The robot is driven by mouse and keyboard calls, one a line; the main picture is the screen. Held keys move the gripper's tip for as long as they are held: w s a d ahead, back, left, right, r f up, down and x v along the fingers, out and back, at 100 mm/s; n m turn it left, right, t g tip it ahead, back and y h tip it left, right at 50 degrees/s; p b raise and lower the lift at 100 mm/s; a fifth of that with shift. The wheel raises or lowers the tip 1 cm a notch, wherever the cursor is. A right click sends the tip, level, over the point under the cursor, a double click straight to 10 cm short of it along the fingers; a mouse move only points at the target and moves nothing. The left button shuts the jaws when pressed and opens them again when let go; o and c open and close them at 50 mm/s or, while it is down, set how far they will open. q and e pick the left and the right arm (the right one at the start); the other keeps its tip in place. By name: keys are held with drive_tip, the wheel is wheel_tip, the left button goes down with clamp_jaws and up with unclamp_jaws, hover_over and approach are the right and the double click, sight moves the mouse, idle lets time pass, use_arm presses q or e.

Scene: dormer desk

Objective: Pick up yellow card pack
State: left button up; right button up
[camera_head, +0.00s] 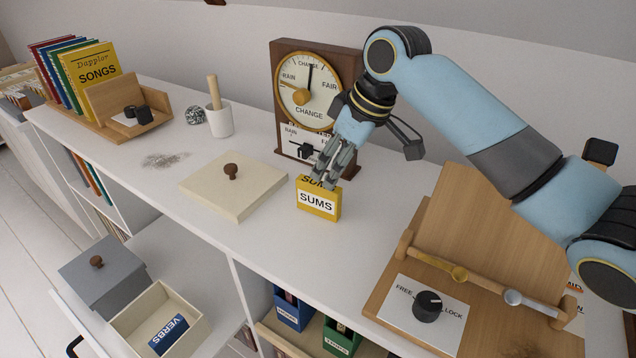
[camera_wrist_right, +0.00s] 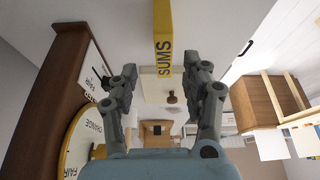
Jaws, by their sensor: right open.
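The yellow card pack (camera_head: 318,203), labelled SUMS, stands upright on the white desk top in front of the brown clock. In the right wrist view the pack (camera_wrist_right: 163,35) shows at the top, its labelled end in line with the gap between my fingers. My right gripper (camera_head: 338,165) is just above and behind the pack, pointing down, and partly covers its top edge. In the right wrist view the right gripper (camera_wrist_right: 165,72) is open, with a finger on each side of the pack's line. I cannot tell whether a finger touches it. My left gripper is not in view.
The brown clock (camera_head: 289,136) stands close behind. A cream lid (camera_head: 233,187) with a brown knob lies left of the pack. A wooden stand (camera_head: 487,233) is to the right. An open drawer below holds a cream box (camera_head: 193,332) with a blue VERBS pack (camera_head: 169,334).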

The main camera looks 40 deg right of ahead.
sight(322, 182)
drive_tip(key=x, duration=0.4)
drive_tip(key=shift+w+a+f+b, duration=0.15)
drive_tip(key=shift+a+b, duration=0.05)
drive_tip(key=shift+b, duration=0.15)
drive_tip(key=shift+w+f, duration=0.15)
drive_tip(key=shift+f, duration=0.1)
drive_tip(key=x, duration=0.4)
drive_tip(key=shift+w+a+f+b, duration=0.1)
drive_tip(key=shift+a+f+b, duration=0.15)
drive_tip(key=shift+a+b, duration=0.05)
drive_tip(key=shift+w+f, duration=0.1)
drive_tip(key=shift+f, duration=0.15)
drive_tip(key=shift+c, duration=0.5)
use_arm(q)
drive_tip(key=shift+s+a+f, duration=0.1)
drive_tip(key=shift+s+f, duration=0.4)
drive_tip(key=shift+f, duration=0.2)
use_arm(e)
clamp_jaws()
